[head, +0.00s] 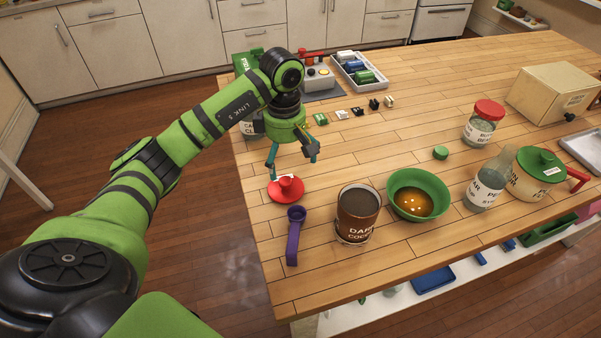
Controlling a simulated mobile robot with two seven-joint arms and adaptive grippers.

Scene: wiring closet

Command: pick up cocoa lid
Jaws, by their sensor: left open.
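A red lid with a knob (287,189) lies on the wooden table near its left edge; I take it for the cocoa lid. The brown jar labelled dark cocoa (357,214) stands to its right with its top uncovered. My left gripper (292,164) points down just behind and above the red lid, its fingers spread and nothing between them. The picture does not clearly show how high the fingertips are. My right gripper is not in view.
A purple scoop (295,236) lies just in front of the lid. A green bowl (418,195) of amber liquid, a glass jar (485,187), a red-lidded jar (483,124) and a green-lidded pot (535,176) stand to the right. The table middle is mostly clear.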

